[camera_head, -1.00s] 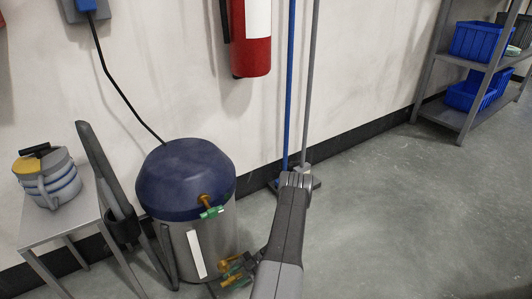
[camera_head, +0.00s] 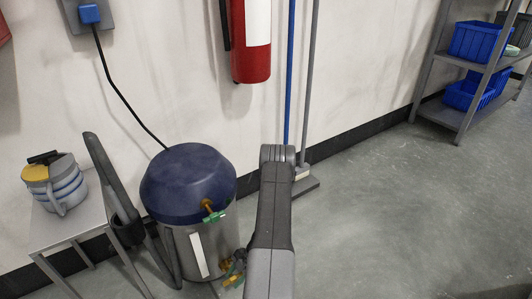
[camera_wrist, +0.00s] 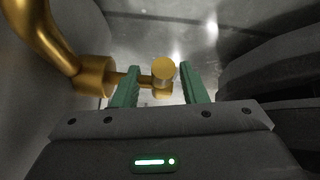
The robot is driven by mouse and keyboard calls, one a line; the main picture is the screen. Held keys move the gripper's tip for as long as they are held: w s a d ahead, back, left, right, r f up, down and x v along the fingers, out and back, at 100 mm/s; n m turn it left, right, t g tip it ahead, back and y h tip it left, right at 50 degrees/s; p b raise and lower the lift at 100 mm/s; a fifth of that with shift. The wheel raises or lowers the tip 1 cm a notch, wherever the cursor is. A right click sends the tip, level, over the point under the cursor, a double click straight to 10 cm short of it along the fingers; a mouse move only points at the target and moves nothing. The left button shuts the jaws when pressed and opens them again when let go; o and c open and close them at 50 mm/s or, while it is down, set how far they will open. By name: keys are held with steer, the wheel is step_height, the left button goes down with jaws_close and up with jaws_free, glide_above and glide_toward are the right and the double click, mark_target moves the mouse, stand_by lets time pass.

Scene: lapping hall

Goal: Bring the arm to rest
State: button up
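My arm (camera_head: 270,215) reaches from the bottom of the head view toward the lower front of a steel drum (camera_head: 185,250) with a dark blue lid. My gripper is small and partly hidden by the arm there, near a lower brass tap (camera_head: 225,266). In the wrist view my gripper (camera_wrist: 158,85) has its two green fingers apart. A round brass tap end (camera_wrist: 163,72) shows between the fingertips, with gaps on both sides and no clear contact. A thicker curved brass pipe (camera_wrist: 50,40) is at upper left.
An upper tap with a green handle (camera_head: 213,216) juts from the drum. A small metal table (camera_head: 85,218) with a striped jug (camera_head: 57,186) stands left. Poles (camera_head: 308,80) and a fire extinguisher (camera_head: 251,45) are at the wall. Floor (camera_head: 400,220) is clear to the right.

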steer(key=shift+s+a+t+h+b, duration=0.1)
steer(key=shift+t+h+b, duration=0.6)
steer(key=shift+h, duration=0.7)
steer(key=shift+r, duration=0.35)
steer(key=p+v, duration=0.3)
steer(key=v, duration=0.3)
steer(key=shift+f, duration=0.1)
